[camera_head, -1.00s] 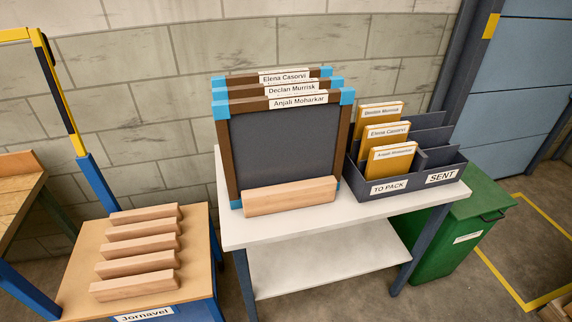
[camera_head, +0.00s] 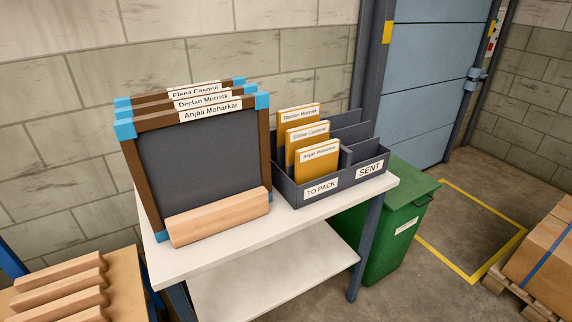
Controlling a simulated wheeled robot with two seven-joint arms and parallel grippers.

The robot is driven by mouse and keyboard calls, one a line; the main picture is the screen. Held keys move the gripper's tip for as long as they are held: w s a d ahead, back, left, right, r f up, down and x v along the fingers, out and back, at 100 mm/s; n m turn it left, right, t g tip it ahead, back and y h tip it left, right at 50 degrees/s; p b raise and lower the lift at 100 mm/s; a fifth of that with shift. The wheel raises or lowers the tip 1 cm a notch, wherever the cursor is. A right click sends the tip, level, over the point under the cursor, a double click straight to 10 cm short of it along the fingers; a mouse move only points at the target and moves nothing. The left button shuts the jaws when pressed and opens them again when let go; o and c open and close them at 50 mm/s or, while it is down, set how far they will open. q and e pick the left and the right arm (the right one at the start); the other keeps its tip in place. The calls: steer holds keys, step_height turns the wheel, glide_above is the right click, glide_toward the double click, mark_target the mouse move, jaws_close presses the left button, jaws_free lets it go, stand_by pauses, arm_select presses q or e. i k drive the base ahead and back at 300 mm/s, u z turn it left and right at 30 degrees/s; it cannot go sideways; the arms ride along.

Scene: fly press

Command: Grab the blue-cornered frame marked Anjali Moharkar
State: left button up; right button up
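The frame marked Anjali Moharkar (camera_head: 200,155) is the front one of three upright frames on the white table (camera_head: 222,262). It has brown wooden sides, blue corners and a dark panel. A light wooden block (camera_head: 218,216) stands across its lower front and hides part of its bottom edge. The Declan Murrisk frame (camera_head: 203,98) and the Elena Casorvi frame (camera_head: 194,90) stand close behind it, mostly hidden, with their top rails and labels showing. Neither of my grippers is in view.
A dark sorter (camera_head: 336,186) marked TO PACK and SENT holds yellow envelopes (camera_head: 318,163) right of the frames. A green bin (camera_head: 402,212) stands beyond the table. Wooden blocks (camera_head: 62,285) lie at lower left. A boxed pallet (camera_head: 545,255) is at right.

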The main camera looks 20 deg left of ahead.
mark_target(180, 160)
steer(key=z, duration=0.8)
steer(key=i, duration=1.55)
steer(key=u, duration=4.05)
